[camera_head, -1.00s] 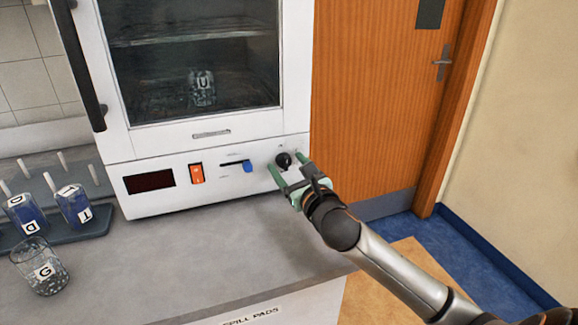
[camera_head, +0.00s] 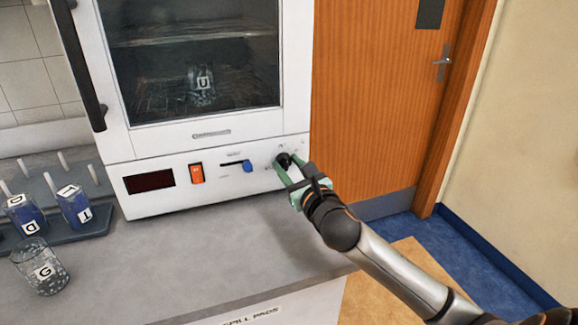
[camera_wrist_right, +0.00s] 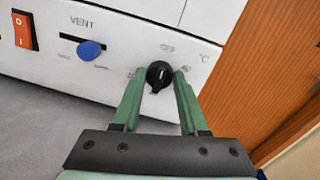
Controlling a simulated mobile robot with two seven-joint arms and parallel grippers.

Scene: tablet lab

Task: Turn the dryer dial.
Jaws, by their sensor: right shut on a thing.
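The white dryer (camera_head: 235,135) stands on the bench with its glass door shut. Its black round dial (camera_head: 284,160) is at the right end of the front panel. The dial (camera_wrist_right: 159,75) shows a white pointer mark in the right wrist view, with small markings and a °C sign around it. My right gripper (camera_head: 289,168) has its green fingers at the dial. In the right wrist view its fingertips (camera_wrist_right: 159,75) are on either side of the dial, shut on it. My left gripper is not in view.
An orange switch (camera_head: 196,173), a dark display (camera_head: 149,181) and a blue vent slider (camera_head: 247,166) sit left of the dial. A beaker marked G (camera_head: 40,266) and a rack with blue-filled beakers (camera_head: 74,206) stand at the left. The bench middle is clear.

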